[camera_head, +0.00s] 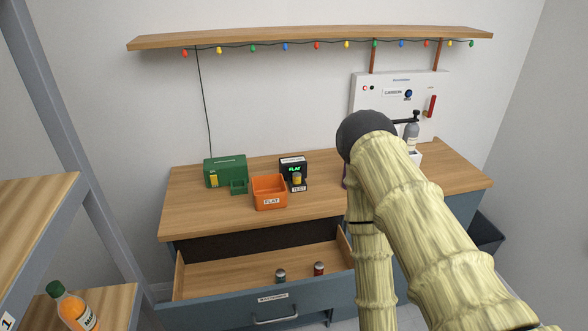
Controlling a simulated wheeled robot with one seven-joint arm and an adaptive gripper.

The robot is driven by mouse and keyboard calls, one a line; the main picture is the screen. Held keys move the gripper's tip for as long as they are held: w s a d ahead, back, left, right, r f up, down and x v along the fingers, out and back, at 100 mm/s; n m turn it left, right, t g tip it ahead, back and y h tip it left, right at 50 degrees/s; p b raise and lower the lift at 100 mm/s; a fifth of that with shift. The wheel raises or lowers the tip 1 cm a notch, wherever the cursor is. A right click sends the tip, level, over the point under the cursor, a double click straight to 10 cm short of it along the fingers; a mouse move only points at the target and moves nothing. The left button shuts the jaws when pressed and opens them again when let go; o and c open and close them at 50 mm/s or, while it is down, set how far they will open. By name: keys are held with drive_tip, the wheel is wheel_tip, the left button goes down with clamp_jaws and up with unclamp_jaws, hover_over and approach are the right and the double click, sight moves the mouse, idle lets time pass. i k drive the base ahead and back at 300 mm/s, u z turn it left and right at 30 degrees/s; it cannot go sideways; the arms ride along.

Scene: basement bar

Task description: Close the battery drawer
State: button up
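The battery drawer (235,306) is pulled out of the blue-grey cabinet below the wooden counter, at the lower middle of the head view. Its front has a white label (272,298) and a metal bar handle (275,318). Inside, a grey-green battery (281,275) and a red-topped battery (319,268) stand upright near the drawer front. My bamboo-textured arm reaches in from the lower right and covers the right part of the drawer and cabinet. My gripper is not visible in this view.
On the counter (200,218) stand an orange FLAT bin (269,192), a green box (225,171) and a black tester (294,173). A white machine (390,95) with a bottle is at the back right. A shelf unit with an orange bottle (74,308) is at the left.

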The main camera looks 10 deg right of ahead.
sight(228, 293)
drive_tip(key=u, duration=1.35)
drive_tip(key=k, duration=1.05)
drive_tip(key=z, duration=0.65)
drive_tip(key=i, duration=0.45)
drive_tip(key=z, duration=0.05)
